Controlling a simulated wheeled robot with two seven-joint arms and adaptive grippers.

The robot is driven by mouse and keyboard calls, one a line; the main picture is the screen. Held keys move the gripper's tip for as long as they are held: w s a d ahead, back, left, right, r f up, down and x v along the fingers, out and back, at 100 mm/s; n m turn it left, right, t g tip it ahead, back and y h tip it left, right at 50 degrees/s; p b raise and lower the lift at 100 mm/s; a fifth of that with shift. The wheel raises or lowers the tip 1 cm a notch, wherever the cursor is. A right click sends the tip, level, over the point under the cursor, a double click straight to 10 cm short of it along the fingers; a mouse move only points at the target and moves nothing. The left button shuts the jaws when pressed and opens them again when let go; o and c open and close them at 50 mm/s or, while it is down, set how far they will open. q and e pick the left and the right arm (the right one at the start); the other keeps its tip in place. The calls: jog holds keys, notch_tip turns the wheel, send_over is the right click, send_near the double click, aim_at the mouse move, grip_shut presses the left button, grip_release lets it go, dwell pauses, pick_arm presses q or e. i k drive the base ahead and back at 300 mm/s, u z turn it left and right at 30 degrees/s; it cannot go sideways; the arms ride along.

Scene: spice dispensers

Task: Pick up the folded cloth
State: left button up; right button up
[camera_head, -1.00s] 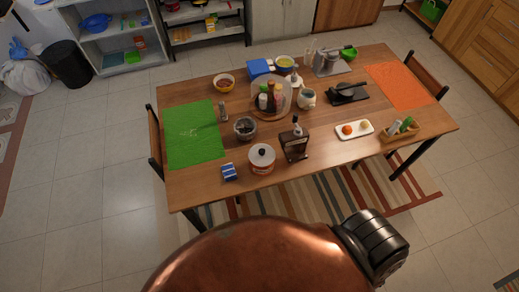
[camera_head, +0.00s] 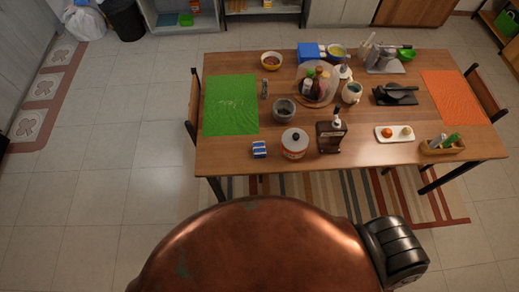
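The folded cloth seems to be the small blue-and-white striped block (camera_head: 260,149) near the front edge of the wooden table (camera_head: 225,159), left of a white and red lidded pot (camera_head: 294,144). It lies flat on the bare wood, in front of the green placemat (camera_head: 231,104). Neither of my grippers shows in the head view. A copper rounded part of my own body fills the bottom middle.
A dark wooden dispenser (camera_head: 330,138) stands right of the pot, and a grey bowl (camera_head: 283,110) behind it. A white tray (camera_head: 398,133) with fruit and a wooden caddy (camera_head: 441,148) are further right. The tiled floor (camera_head: 110,170) left of the table is clear.

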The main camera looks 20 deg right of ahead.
aim_at(258, 148)
jog(key=u, duration=0.05)
jog(key=k, duration=0.55)
jog(key=u, duration=0.65)
jog(key=i, duration=1)
jog(key=z, duration=0.7)
